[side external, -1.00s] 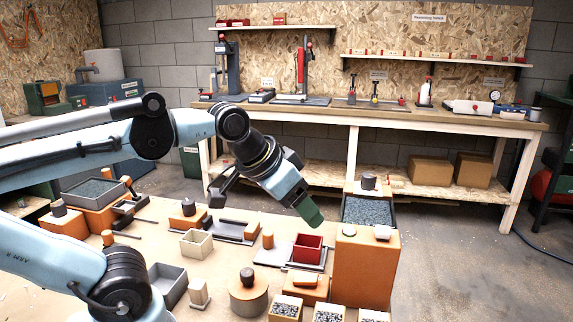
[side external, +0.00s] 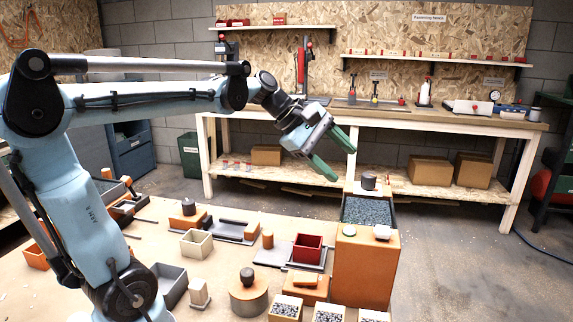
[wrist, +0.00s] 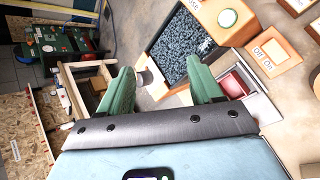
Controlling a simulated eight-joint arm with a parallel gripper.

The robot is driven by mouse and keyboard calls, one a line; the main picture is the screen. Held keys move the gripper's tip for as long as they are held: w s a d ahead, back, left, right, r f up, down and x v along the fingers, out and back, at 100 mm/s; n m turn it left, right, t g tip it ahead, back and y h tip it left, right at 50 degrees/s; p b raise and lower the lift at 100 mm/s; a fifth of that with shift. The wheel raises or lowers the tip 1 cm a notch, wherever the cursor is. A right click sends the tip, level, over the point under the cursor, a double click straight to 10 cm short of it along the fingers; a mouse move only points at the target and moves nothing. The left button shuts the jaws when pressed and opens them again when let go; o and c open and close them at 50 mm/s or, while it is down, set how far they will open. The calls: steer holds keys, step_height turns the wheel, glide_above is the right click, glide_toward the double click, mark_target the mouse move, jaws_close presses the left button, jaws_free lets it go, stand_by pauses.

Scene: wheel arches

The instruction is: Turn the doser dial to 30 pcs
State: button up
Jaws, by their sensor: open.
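The doser (side external: 365,270) is an orange box at the right end of the near table, with an open hopper (side external: 368,211) of dark grey pellets. A green button and a white round cap (side external: 382,232) sit on the doser's front top. My gripper (side external: 343,164), with green fingers, is open and empty, above and left of the knob, apart from it.
A red box (side external: 307,248) stands left of the doser, and several small bins of pellets line the front edge. An "Off On" panel (wrist: 268,52) shows in the wrist view. The back workbench (side external: 300,111) stands behind my gripper.

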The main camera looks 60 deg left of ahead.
steer(key=w+a+n+t+h, duration=0.2)
steer(key=w+a+n+t, duration=0.3)
steer(key=a+n, duration=0.6)
steer(key=g, duration=0.1)
glide_toward(365, 174)
steer(key=shift+n, duration=0.3)
steer(key=x, duration=1.1)
steer(key=shift+s+d, duration=0.1)
steer(key=shift+d, duration=0.15)
steer(key=c, duration=1)
steer(key=shift+m+g+h, duration=0.4)
steer(key=shift+h, duration=0.2)
steer(key=m+g+h, duration=0.3)
steer(key=m, duration=0.1)
steer(key=shift+a, duration=0.1)
steer(key=shift+m+g+h, duration=1.1)
steer(key=shift+m+g, duration=0.7)
steer(key=shift+g, duration=0.3)
steer(key=shift+m+g, duration=0.4)
